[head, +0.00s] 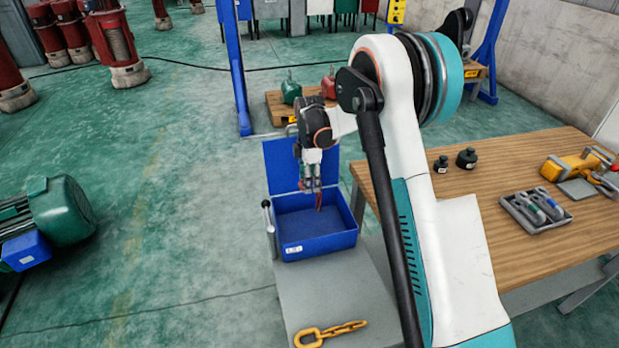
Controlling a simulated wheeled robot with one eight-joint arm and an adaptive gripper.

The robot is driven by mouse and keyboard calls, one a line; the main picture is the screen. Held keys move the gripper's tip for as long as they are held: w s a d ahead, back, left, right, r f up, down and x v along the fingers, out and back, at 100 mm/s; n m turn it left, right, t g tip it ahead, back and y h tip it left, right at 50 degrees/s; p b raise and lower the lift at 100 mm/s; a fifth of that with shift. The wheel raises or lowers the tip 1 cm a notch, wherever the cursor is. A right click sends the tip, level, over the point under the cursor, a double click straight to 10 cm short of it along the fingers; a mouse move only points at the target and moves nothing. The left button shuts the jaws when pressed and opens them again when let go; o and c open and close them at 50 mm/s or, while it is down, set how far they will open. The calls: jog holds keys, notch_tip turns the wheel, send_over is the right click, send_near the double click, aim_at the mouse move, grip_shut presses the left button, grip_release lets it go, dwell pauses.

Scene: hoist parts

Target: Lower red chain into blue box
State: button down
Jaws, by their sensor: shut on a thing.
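The blue box (318,246) stands on a grey surface with its lid (281,167) raised at the back. My gripper (313,188) points down over the box and is shut on the red chain (319,203). Only a short red piece of the chain shows, hanging below the fingers within the box opening. Whether it touches the box floor cannot be told at this size.
A yellow chain with a hook (328,333) lies on the grey surface (300,295) in front of the box. The wooden table (470,215) at right holds a grey tray (536,210), dark weights and a yellow hoist (575,168).

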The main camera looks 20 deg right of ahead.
notch_tip(320, 180, down, 9)
jog(key=b, duration=0.5)
jog(key=shift+r, duration=0.2)
dwell(0.6)
jog(key=c, duration=0.7)
grip_release()
jog(key=shift+c, duration=0.2)
notch_tip(320, 180, up, 12)
